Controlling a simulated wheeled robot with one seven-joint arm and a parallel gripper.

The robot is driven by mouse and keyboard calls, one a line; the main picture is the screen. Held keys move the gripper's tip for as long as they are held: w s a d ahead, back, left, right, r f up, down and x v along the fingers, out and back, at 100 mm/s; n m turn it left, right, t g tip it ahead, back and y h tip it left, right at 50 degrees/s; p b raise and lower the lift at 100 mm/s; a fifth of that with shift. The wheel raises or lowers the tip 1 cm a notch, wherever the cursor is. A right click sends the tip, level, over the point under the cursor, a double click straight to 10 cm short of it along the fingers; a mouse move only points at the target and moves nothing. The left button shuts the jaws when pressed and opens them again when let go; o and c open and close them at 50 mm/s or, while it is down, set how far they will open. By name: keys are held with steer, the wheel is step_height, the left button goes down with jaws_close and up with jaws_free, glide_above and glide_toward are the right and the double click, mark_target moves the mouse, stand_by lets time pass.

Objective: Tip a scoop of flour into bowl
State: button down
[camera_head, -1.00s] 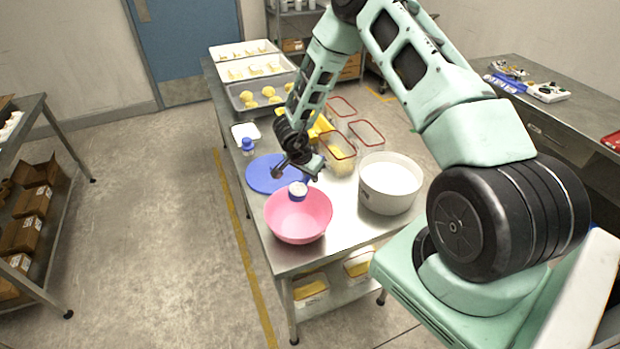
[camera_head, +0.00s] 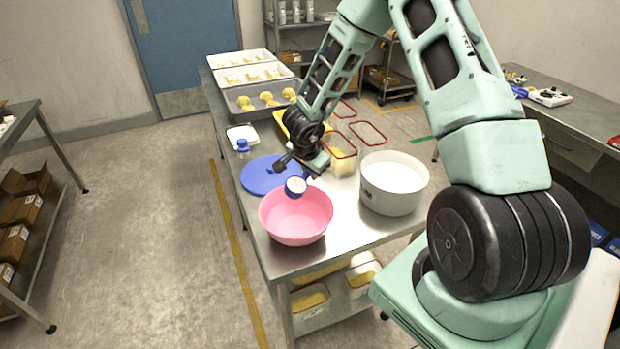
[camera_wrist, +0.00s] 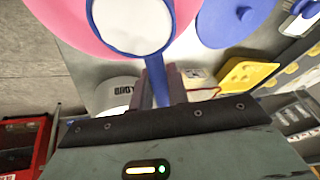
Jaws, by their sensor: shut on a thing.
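My gripper (camera_head: 302,169) is shut on the handle of a blue scoop (camera_head: 296,187). In the wrist view the scoop (camera_wrist: 165,50) fills the top middle, its white flour (camera_wrist: 132,22) showing inside the blue rim, and its handle runs between the fingers (camera_wrist: 160,88). The scoop is over the back part of the pink bowl (camera_head: 296,218), tilted toward the head camera. No falling flour can be made out. The pink bowl (camera_wrist: 65,25) also shows behind the scoop in the wrist view. A large white tub (camera_head: 393,184) with white contents stands right of the bowl.
A blue round lid (camera_head: 262,177) lies behind the bowl. A blue-capped container (camera_head: 242,147), a yellow tray (camera_head: 290,125), clear red-rimmed bins (camera_head: 342,160) and trays of dough (camera_head: 262,98) stand farther back on the metal table (camera_head: 345,232).

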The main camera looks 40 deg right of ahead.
steer(key=shift+s+d+f+m+t+y+b, duration=0.2)
steer(key=shift+t+b, duration=0.85)
steer(key=shift+b, duration=3.15)
steer(key=shift+s+a+f+m+t+y+b, duration=0.2)
steer(key=shift+t+b, duration=0.85)
steer(key=shift+b, duration=3.1)
steer(key=b, duration=0.3)
steer(key=shift+d+f, duration=0.1)
steer(key=shift+d, duration=0.05)
steer(key=t+b, duration=0.1)
steer(key=b, duration=0.3)
steer(key=shift+y, duration=0.3)
steer(key=b, duration=0.3)
steer(key=shift+s+t, duration=0.1)
steer(key=shift+t, duration=0.3)
steer(key=b, duration=0.4)
steer(key=shift+d+f+m, duration=0.1)
steer(key=shift+m, duration=0.2)
steer(key=b, duration=0.4)
steer(key=shift+t, duration=0.4)
steer(key=t+b, duration=0.1)
steer(key=b, duration=0.9)
steer(key=shift+s+f+m+t+y, duration=0.1)
steer(key=shift+f+m+t+y, duration=0.2)
steer(key=shift+t, duration=0.1)
steer(key=t+b, duration=0.1)
steer(key=b, duration=0.4)
steer(key=shift+r+t+b, duration=0.15)
steer(key=shift+t+b, duration=0.15)
steer(key=shift+b, duration=0.35)
